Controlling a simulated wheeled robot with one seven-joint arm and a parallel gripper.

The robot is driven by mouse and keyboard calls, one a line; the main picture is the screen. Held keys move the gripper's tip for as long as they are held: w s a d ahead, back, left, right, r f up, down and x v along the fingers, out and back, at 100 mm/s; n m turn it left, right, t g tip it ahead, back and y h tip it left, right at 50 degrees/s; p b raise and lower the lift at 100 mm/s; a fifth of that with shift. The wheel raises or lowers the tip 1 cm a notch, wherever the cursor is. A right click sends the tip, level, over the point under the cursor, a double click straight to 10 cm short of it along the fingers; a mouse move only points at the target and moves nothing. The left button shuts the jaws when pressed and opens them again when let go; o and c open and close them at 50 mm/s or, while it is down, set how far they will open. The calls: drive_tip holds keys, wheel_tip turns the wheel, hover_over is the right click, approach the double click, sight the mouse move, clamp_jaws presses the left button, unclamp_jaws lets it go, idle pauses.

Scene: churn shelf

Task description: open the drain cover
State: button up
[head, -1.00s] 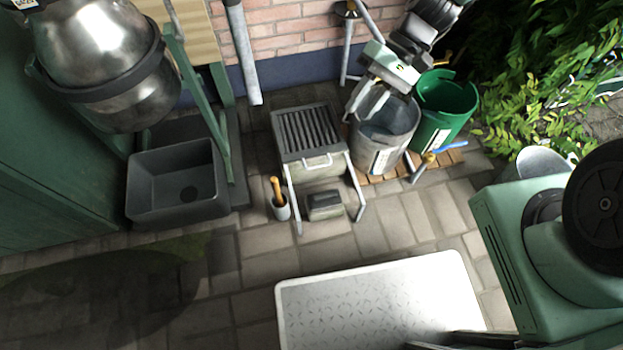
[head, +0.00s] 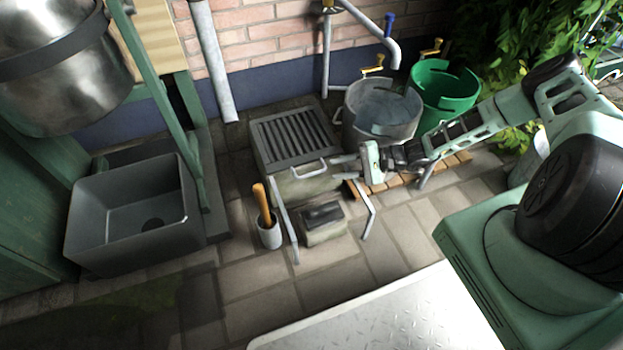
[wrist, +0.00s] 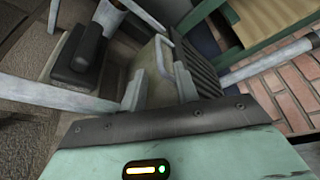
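The drain cover (head: 290,137) is a dark grey slatted grate in a frame, lying flat and closed on a low stone box. Its pale bar handle (head: 309,168) sticks out at the front edge. My gripper (head: 335,168) is just right of the handle, with its two fingers apart and nothing seen held. In the wrist view, the fingers of my gripper (wrist: 158,88) stand on either side of a gap, with the handle (wrist: 160,55) just beyond it and the slats of the cover (wrist: 200,68) to the right. Whether the fingers touch the handle is not clear.
A metal tub (head: 382,110) and a green bucket (head: 443,92) stand behind my arm on wooden slats. Pale bars (head: 284,215) flank a small dark-topped block (head: 323,220). A wooden-handled brush in a holder (head: 268,230) and a grey basin (head: 130,215) are left.

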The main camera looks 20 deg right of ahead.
sight(316, 173)
drive_tip(key=b+x, duration=0.3)
drive_tip(key=x, duration=0.3)
drive_tip(key=shift+w+a+f, duration=0.1)
drive_tip(key=shift+a+f, duration=0.1)
drive_tip(key=shift+w+a, duration=0.1)
drive_tip(key=shift+a, duration=0.35)
clamp_jaws()
drive_tip(key=shift+r, duration=0.1)
